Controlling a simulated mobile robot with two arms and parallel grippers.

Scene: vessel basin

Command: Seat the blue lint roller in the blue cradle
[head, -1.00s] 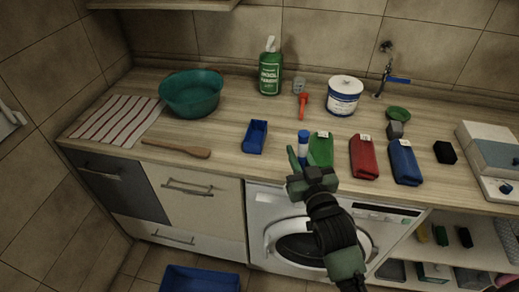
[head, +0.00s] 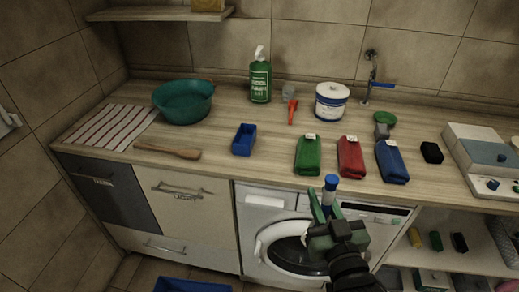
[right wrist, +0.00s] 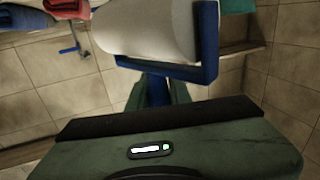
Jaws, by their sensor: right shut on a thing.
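The blue lint roller (head: 329,190) is in my right gripper (head: 325,208), held roughly upright in front of the counter's front edge, with the washing machine behind it. In the right wrist view its white roll (right wrist: 145,30) and blue frame (right wrist: 207,45) show close up, and its blue handle (right wrist: 157,90) runs down between the fingers. The blue cradle (head: 243,140) is a small open blue box on the counter, left of the green folded item. It is empty as far as I can see, and apart from the gripper, up and to its left. My left gripper is not in view.
Green (head: 308,156), red (head: 350,157) and blue (head: 391,162) folded items lie right of the cradle. The counter just before the cradle is clear.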

